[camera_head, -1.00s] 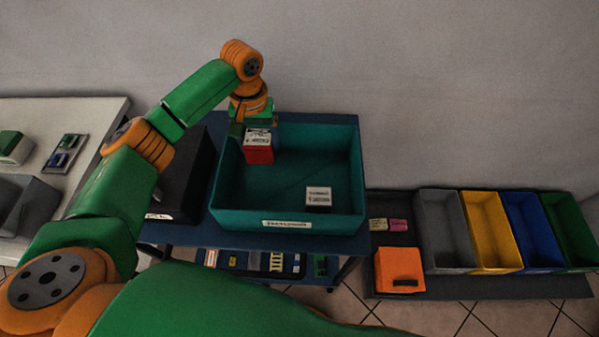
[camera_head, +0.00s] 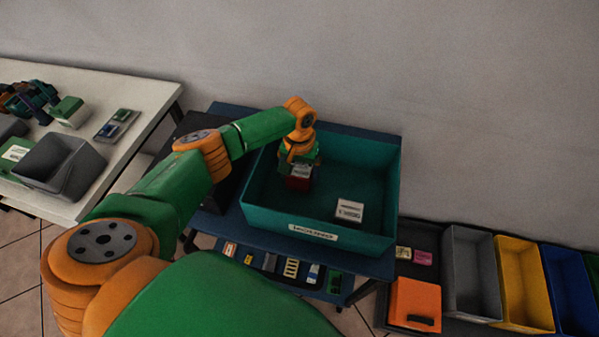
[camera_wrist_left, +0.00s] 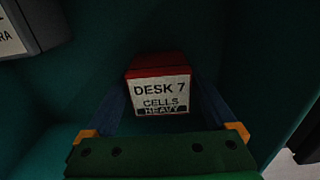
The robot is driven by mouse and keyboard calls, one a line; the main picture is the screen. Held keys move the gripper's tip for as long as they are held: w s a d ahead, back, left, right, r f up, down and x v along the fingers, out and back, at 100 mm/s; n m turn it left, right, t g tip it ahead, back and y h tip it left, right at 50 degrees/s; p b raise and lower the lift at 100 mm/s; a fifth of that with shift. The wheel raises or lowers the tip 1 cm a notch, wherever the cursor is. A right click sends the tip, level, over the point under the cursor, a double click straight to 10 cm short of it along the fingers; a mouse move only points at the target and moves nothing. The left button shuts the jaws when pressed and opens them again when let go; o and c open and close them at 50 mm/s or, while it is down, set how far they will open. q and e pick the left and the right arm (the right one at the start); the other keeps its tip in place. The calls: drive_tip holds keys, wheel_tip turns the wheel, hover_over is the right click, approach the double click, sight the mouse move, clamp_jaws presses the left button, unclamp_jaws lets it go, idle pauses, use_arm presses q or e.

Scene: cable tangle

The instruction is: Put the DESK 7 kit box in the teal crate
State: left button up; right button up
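The DESK 7 kit box (camera_head: 299,183) is red with a white label. It is inside the teal crate (camera_head: 310,226), toward its back left. The left wrist view shows its label (camera_wrist_left: 162,93) reading DESK 7, CELLS, HEAVY. My left gripper (camera_head: 301,168) reaches down into the crate from above. I cannot tell whether the box touches the crate floor. My right gripper is not in view.
A grey box with a white label (camera_head: 349,211) lies in the crate, right of the red box. An orange box (camera_head: 414,303) and grey, yellow and blue bins stand at right. A white table (camera_head: 120,125) with a grey bin (camera_head: 60,165) is at left.

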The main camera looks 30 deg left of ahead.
sight(299, 170)
use_arm(q)
wheel_tip(299, 170, up, 12)
drive_tip(key=shift+w+r, duration=0.1)
drive_tip(key=shift+r, duration=0.05)
idle(0.3)
drive_tip(key=shift+p, duration=0.3)
